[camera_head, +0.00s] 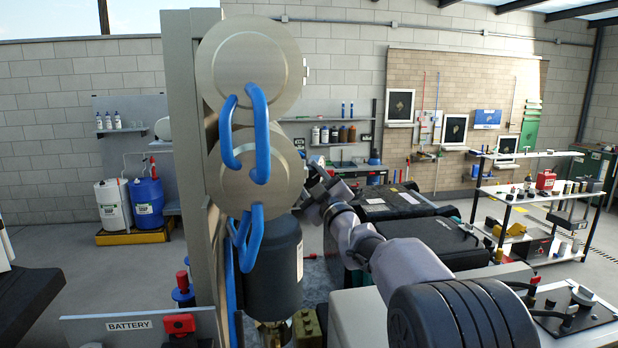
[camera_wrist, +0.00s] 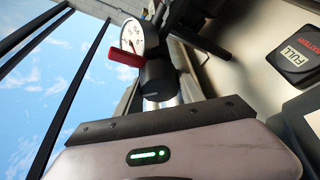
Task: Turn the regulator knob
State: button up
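In the wrist view, a black cylindrical knob-like part (camera_wrist: 156,78) stands on a silver stem, just beyond the pale housing at the bottom edge. I take it for the regulator knob, though I cannot be sure. A round white gauge (camera_wrist: 131,36) and a red tab (camera_wrist: 125,58) are beside it. In the head view, my gripper (camera_head: 316,188) is at the end of my arm, right of the lower steel tube cap (camera_head: 255,178) and partly hidden. Its fingers do not show clearly in either view, so contact with the knob cannot be told.
Two steel-capped tubes with blue hoses (camera_head: 258,135) stand close to my arm. A dark cylinder (camera_head: 275,265) is below them. Black cases (camera_head: 430,240) lie behind my arm. A shelf rack (camera_head: 540,195) is at the right.

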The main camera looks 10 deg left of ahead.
jog(key=c, duration=0.5)
jog(key=shift+o, duration=0.2)
jog(key=n, duration=0.2)
jog(key=n+g, duration=0.1)
jog(key=n, duration=0.1)
jog(key=shift+g+y, duration=0.3)
jog(key=shift+y, duration=0.1)
jog(key=o, duration=1.3)
jog(key=shift+o, duration=0.2)
jog(key=b+v, duration=0.4)
jog(key=v, duration=1.3)
jog(key=shift+s, duration=0.2)
